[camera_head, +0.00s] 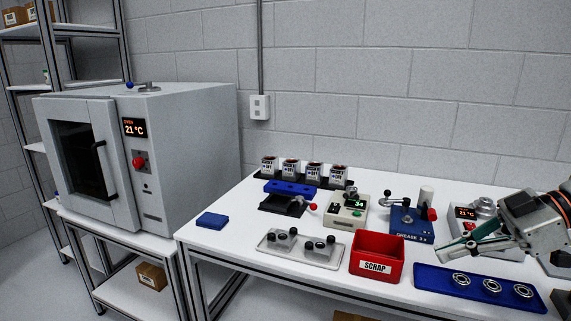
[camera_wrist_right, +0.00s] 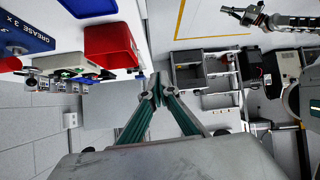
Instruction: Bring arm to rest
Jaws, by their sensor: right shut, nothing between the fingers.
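My right gripper (camera_head: 443,255) reaches in from the right edge in the head view, above the white table near the blue tray. Its green fingers are shut with nothing between them; their tips also meet in the right wrist view (camera_wrist_right: 154,92). No object touches them in either view. My left gripper is absent from the head view. In the right wrist view, what looks like my left gripper (camera_wrist_right: 245,14) shows at the top right, too small to tell if it is open or shut.
The blue tray (camera_head: 430,276) with metal rings lies below the right gripper. The red SCRAP bin (camera_head: 377,248) stands left of it. A blue grease press (camera_head: 411,229) and a grey display unit (camera_head: 468,213) stand behind. An oven (camera_head: 190,140) is far left.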

